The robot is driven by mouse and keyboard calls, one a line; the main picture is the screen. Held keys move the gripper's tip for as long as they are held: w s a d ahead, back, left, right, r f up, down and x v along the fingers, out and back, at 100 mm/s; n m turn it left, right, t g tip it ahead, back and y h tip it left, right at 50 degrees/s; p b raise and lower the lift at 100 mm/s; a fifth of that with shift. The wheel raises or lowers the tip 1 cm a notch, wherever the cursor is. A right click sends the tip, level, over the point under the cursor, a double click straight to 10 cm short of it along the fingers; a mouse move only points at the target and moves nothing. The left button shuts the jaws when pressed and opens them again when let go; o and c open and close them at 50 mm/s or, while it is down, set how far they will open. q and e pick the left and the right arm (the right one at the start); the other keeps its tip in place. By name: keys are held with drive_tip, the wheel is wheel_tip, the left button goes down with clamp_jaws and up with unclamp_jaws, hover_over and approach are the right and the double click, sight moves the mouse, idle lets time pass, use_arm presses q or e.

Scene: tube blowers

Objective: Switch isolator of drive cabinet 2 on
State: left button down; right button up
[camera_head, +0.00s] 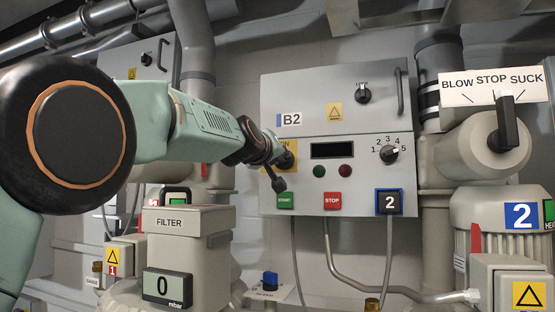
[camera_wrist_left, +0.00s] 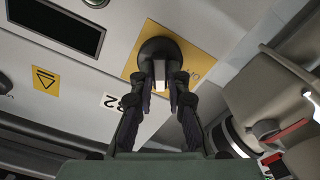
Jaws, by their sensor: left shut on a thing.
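The grey drive cabinet marked B2 (camera_head: 345,95) stands at centre. Its isolator is a black round knob (camera_wrist_left: 157,50) on a yellow plate (camera_wrist_left: 200,62), seen from close by in the left wrist view. In the head view the yellow plate (camera_head: 284,146) is mostly hidden behind my gripper. My left gripper (camera_head: 280,168) comes in from the left at the cabinet's left side. In the wrist view its two fingers (camera_wrist_left: 165,80) are shut on the isolator knob's handle, whose pale end shows between them. The handle's switch position is hard to tell. My right gripper is not in view.
Below the isolator are a green start button (camera_head: 286,201), a red stop button (camera_head: 332,201) and a blue-framed 2 sign (camera_head: 389,202). A selector knob (camera_head: 389,154) sits right of the dark display (camera_head: 332,150). A filter box (camera_head: 187,221) stands below my left arm.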

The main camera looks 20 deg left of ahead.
use_arm(q)
drive_tip(key=m, duration=0.3)
drive_tip(key=f+m+b, duration=0.1)
drive_tip(key=m, duration=0.2)
drive_tip(key=shift+w+d+b, duration=0.1)
drive_tip(key=shift+d+b, duration=0.1)
drive_tip(key=shift+b, duration=0.1)
idle(0.4)
drive_tip(key=c, duration=1.8)
unclamp_jaws()
drive_tip(key=shift+r, duration=0.1)
drive_tip(key=o, duration=0.5)
drive_tip(key=shift+s+r, duration=0.25)
drive_tip(key=shift+r, duration=0.1)
drive_tip(key=shift+w, duration=0.15)
